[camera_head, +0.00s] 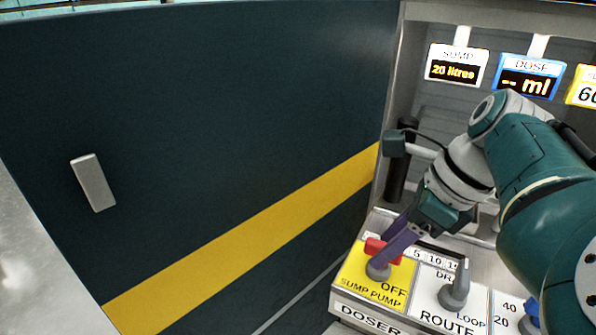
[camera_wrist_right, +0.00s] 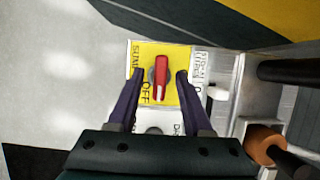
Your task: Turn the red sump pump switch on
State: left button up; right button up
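The red sump pump switch (camera_head: 383,252) is a red-topped knob on a grey round base, on a yellow plate (camera_head: 372,287) marked OFF and SUMP PUMP. In the right wrist view the red switch (camera_wrist_right: 160,77) lies between the two purple fingers. My right gripper (camera_head: 395,243) reaches down to it from the upper right. In the wrist view my right gripper (camera_wrist_right: 159,75) is open, with a gap between each finger and the knob. In the head view a finger partly covers the switch. My left gripper is not in view.
A grey ROUTE lever (camera_head: 456,290) stands right of the yellow plate. A blue knob (camera_head: 530,318) is further right. Displays reading SUMP 20 litres (camera_head: 456,65) and DOSE (camera_head: 529,77) hang above. A dark green panel (camera_head: 220,120) with a yellow stripe fills the left.

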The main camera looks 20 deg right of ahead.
grip_shut()
